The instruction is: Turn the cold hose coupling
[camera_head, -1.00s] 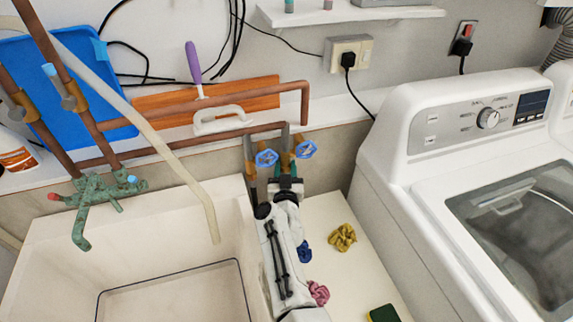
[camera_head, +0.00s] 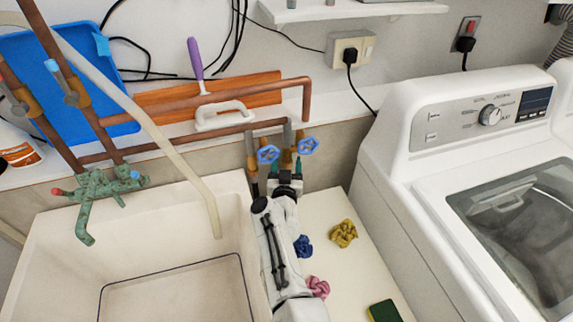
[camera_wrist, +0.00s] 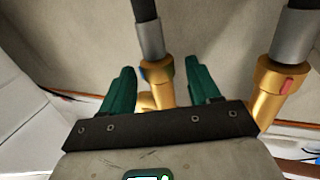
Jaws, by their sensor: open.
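The cold hose coupling (camera_wrist: 157,77) is a brass fitting with a blue mark, below a grey collar and dark hose in the wrist view. My gripper (camera_wrist: 160,68) is open. Its two teal fingers stand on either side of the coupling in the picture, with gaps at both sides; whether the coupling is fully between them in depth I cannot tell. In the head view my gripper (camera_head: 287,168) is just below two blue valve handles, left (camera_head: 268,155) and right (camera_head: 308,146). My gripper and arm largely hide the couplings there.
A similar brass coupling with a red mark (camera_wrist: 270,88) stands right of my fingers. The sink (camera_head: 225,215) lies left of my arm. A washing machine (camera_head: 395,190) stands at right. Yellow (camera_head: 343,233), blue (camera_head: 303,246) and pink (camera_head: 318,287) cloths and a sponge (camera_head: 384,311) lie nearby.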

